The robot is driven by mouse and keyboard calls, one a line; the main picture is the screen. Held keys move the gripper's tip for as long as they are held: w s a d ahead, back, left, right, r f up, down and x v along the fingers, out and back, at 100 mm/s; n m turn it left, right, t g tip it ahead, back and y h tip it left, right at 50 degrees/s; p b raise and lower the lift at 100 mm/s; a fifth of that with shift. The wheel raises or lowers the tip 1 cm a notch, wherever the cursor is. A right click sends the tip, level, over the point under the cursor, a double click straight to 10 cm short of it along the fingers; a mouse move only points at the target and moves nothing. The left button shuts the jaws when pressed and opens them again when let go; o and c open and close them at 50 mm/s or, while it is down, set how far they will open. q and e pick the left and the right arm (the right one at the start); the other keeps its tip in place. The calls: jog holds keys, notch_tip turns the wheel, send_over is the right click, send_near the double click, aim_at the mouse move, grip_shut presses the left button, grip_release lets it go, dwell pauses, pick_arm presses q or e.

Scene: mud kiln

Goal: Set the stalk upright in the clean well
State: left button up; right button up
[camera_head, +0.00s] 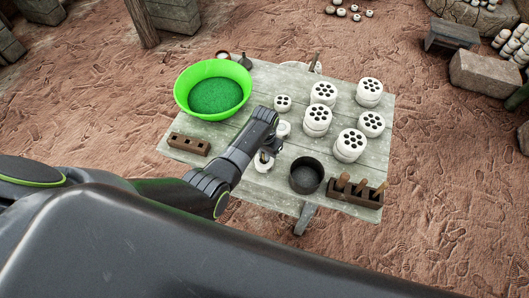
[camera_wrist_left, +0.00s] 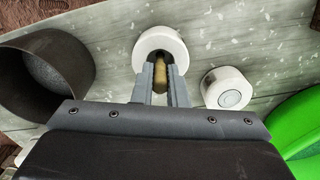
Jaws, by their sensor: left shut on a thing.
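My left gripper (camera_head: 268,147) is low over the middle of the wooden table. In the left wrist view its fingers (camera_wrist_left: 161,88) are shut on a short tan stalk (camera_wrist_left: 163,64). The stalk's end is over or in the dark opening of a white round well (camera_wrist_left: 174,38); I cannot tell how deep it goes. That well (camera_head: 262,165) shows partly behind the gripper in the head view. A second white round piece (camera_wrist_left: 229,88) with a grey centre stands beside it. My right gripper is not in view.
A dark pot (camera_head: 306,176) stands right of the gripper and a green bowl (camera_head: 213,94) to the upper left. Several white many-holed cylinders (camera_head: 349,145) stand at the right. A brown rack (camera_head: 360,199) holds wooden pegs; a brown holed block (camera_head: 189,145) lies at the left.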

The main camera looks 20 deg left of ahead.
pick_arm(q)
jog(key=shift+f, duration=0.15)
jog(key=shift+o, duration=1.3)
jog(key=o, duration=0.5)
jog(key=shift+o, duration=1)
notch_tip(320, 180, up, 5)
jog(key=p, duration=0.5)
jog(key=shift+r+p, duration=1.05)
